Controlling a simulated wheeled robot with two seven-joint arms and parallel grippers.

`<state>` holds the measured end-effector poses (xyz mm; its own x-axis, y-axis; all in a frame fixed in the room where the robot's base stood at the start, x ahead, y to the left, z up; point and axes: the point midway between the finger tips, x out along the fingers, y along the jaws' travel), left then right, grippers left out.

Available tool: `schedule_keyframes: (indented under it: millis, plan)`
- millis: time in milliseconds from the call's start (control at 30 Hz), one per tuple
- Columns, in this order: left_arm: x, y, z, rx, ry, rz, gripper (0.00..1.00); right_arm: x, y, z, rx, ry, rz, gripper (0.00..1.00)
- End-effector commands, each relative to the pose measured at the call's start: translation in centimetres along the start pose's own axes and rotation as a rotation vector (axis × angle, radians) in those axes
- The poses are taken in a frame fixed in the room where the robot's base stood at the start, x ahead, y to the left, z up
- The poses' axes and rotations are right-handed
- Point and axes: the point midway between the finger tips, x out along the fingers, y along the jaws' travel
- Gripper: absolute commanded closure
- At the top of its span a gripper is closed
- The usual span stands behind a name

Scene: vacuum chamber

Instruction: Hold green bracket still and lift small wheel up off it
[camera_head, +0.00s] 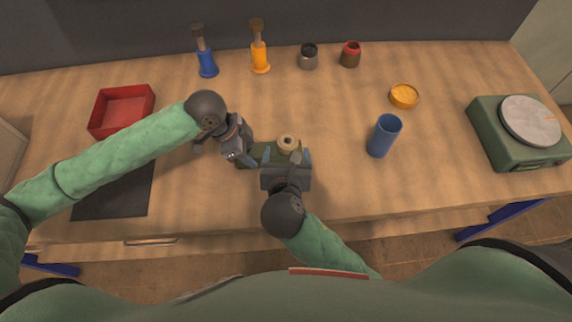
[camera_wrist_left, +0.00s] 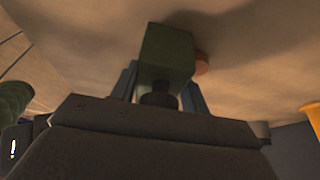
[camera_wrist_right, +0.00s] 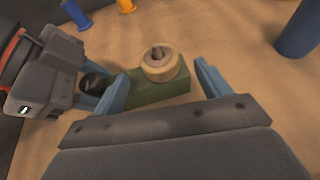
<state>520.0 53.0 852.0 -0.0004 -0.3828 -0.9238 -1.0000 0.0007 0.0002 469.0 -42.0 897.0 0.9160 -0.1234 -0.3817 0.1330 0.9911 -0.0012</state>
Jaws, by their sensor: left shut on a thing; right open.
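The green bracket (camera_head: 262,152) lies on the wooden table near its front middle. The small wheel (camera_head: 287,143), a cream ring, sits on the bracket's right end with a dark peg tip showing in its hole; the right wrist view shows this wheel (camera_wrist_right: 160,64) clearly. My left gripper (camera_head: 248,155) is shut on the bracket's left end; the left wrist view shows the green block (camera_wrist_left: 166,55) between its fingers. My right gripper (camera_wrist_right: 162,82) is open, its blue fingers on either side of the wheel, apart from it as far as I can tell.
A blue cup (camera_head: 383,137) and an orange dish (camera_head: 404,96) stand to the right. A green scale (camera_head: 515,140) is at far right. A red tray (camera_head: 122,112) and a dark mat (camera_head: 115,190) are left. Blue (camera_head: 206,62) and orange (camera_head: 259,55) handled items and two small jars stand behind.

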Motion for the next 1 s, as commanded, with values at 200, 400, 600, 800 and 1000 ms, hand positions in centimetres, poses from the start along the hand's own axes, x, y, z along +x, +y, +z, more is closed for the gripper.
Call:
schedule_keyframes:
  millis: [200,400,600,800,1000]
  plan:
    - [0.1,0.0,0.0,0.0,0.0,0.0,0.76,2.7,0.0,0.0,0.0,0.0,-0.001,0.24]
    - [0.1,0.0,0.0,0.0,0.0,0.0,0.76,3.7,0.0,-0.1,0.0,0.001,0.001,0.24]
    - [0.1,0.0,0.0,0.0,0.0,0.0,0.76,3.8,0.0,-0.1,0.0,0.001,0.0,0.24]
    - [0.0,0.0,0.0,0.0,0.0,0.0,0.76,3.8,0.0,-0.1,0.001,0.001,0.0,0.46]
    - [0.0,0.0,0.0,0.0,0.0,0.0,0.76,3.8,0.0,-0.1,0.001,0.001,0.0,0.83]
